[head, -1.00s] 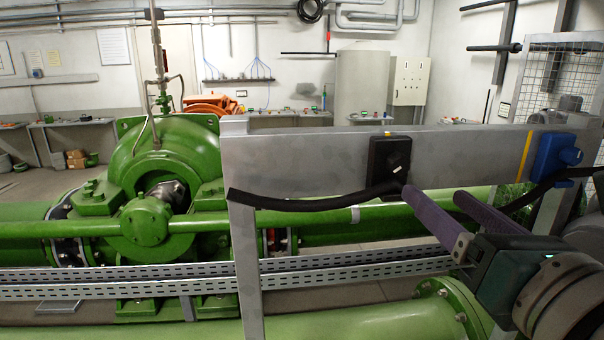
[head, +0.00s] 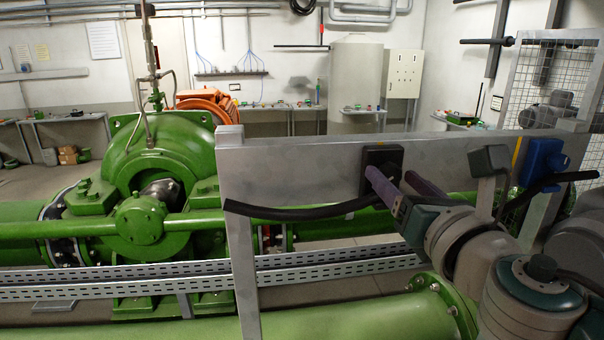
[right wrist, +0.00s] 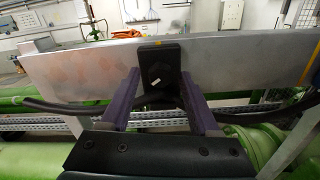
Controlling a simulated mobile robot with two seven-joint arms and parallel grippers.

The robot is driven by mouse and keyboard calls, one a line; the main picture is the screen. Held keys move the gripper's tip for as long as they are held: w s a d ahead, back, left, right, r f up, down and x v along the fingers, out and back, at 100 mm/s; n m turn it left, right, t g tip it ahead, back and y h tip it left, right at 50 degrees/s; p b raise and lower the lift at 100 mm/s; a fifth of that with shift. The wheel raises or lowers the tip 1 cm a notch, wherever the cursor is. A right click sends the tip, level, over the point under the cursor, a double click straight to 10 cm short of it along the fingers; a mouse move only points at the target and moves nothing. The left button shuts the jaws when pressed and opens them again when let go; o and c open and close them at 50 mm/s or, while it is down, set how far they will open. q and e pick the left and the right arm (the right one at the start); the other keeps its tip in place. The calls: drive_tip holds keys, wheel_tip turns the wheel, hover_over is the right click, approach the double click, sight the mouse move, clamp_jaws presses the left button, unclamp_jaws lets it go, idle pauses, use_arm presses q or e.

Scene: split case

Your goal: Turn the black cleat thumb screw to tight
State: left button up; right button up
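The black cleat (head: 381,157) is a dark block on the face of a grey metal beam. In the right wrist view the cleat (right wrist: 160,66) is centred, with a small white mark on its front; I cannot make out the thumb screw's exact setting. A black cable runs out from under it to the left. My right gripper (head: 389,176) has purple fingers and is open and empty. In the right wrist view the gripper (right wrist: 159,76) has one finger to each side of the cleat, pointing at it; contact is not clear. My left gripper is not in view.
A blue cleat (head: 542,158) with another black cable is on the beam (head: 290,165) to the right, beside a yellow stripe (head: 517,152). Green pipes and a green pump (head: 165,160) fill the left. Perforated trays (head: 120,287) run below the beam.

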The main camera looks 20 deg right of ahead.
clamp_jaws()
